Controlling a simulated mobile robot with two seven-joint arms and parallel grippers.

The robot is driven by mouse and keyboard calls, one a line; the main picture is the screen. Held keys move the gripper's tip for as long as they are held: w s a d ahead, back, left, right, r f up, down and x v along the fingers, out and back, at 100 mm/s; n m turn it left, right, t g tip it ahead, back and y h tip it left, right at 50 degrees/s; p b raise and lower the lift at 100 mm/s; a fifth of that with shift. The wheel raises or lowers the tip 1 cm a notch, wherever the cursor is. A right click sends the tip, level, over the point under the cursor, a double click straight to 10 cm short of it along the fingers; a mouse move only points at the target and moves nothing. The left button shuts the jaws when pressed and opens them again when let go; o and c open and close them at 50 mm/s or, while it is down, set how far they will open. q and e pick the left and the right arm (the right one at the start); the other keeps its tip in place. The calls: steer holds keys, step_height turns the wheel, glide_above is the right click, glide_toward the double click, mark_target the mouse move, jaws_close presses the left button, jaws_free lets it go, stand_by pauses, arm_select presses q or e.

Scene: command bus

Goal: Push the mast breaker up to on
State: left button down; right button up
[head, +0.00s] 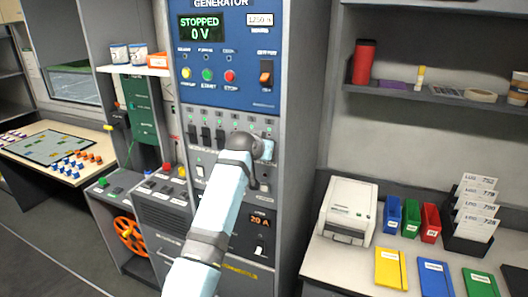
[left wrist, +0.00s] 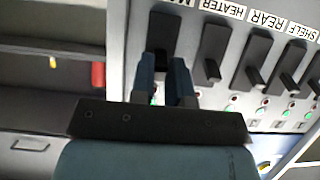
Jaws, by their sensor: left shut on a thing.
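The mast breaker (left wrist: 164,30) is the dark switch at the end of the row in the left wrist view, where its label is cut off after an M. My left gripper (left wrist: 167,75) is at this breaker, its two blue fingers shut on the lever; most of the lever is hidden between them. In the head view my left arm reaches up to the breaker row of the generator panel (head: 225,92) and hides the gripper and that breaker. I cannot tell the lever's position. My right gripper is not in view.
Breakers labelled heater (left wrist: 214,52), rear (left wrist: 252,58) and shelf (left wrist: 291,62) stand close beside it. The generator display (head: 201,27) reads STOPPED, 0 V. A wall shelf (head: 430,92) is above.

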arm_select(q)
steer(key=shift+w+r+g, duration=0.15)
steer(key=shift+r+g, duration=0.05)
steer(key=shift+g, duration=0.4)
steer(key=c, duration=1.1)
jaws_free()
steer(key=b+v, duration=0.3)
steer(key=v, duration=1)
steer(key=shift+s+r, duration=0.25)
steer(key=shift+r, duration=0.2)
